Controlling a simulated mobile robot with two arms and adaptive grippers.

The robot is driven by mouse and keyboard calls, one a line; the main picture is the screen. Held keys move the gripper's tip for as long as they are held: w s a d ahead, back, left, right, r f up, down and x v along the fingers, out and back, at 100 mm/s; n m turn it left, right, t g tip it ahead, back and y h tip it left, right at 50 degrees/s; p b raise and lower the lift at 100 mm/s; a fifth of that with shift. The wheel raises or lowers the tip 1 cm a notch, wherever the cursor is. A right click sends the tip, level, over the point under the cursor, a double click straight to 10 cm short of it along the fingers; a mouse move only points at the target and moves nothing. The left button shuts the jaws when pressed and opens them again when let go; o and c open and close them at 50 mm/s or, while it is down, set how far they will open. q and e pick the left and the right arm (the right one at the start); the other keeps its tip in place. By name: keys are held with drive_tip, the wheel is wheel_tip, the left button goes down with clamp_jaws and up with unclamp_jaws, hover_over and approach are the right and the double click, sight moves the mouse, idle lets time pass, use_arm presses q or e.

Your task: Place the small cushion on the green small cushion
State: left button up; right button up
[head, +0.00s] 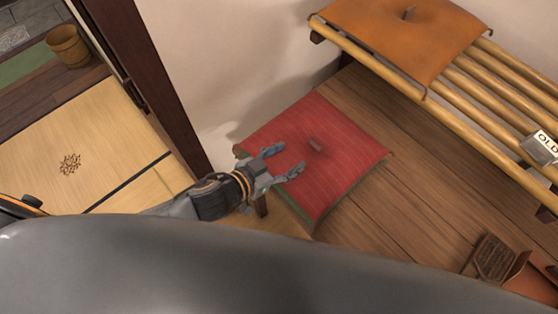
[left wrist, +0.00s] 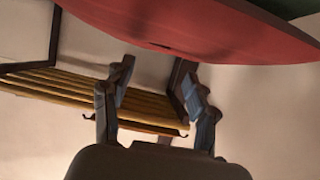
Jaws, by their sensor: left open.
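A red small cushion (head: 345,150) lies flat on top of the green small cushion, on the wooden floor by the wall. Only a thin edge of the green cushion shows under it in the head view; in the left wrist view a dark green part (left wrist: 297,7) shows at the top right, beside the red cushion (left wrist: 220,30). My left gripper (head: 285,161) is open and empty at the red cushion's left part, fingers pointing right; I cannot tell whether they touch it. Its spread fingers also show in the left wrist view (left wrist: 156,76). My right gripper is not in view.
An orange cushion (head: 405,35) lies on a slatted bamboo bench (head: 450,112) at the upper right. A box marked "OLD" (head: 541,147) sits on the slats. A dark post (head: 150,85) stands at the left, with tatami (head: 75,150) and a bucket (head: 68,46) beyond.

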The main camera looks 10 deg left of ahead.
use_arm(q)
drive_tip(key=shift+v, duration=1.4)
drive_tip(key=shift+w, duration=0.1)
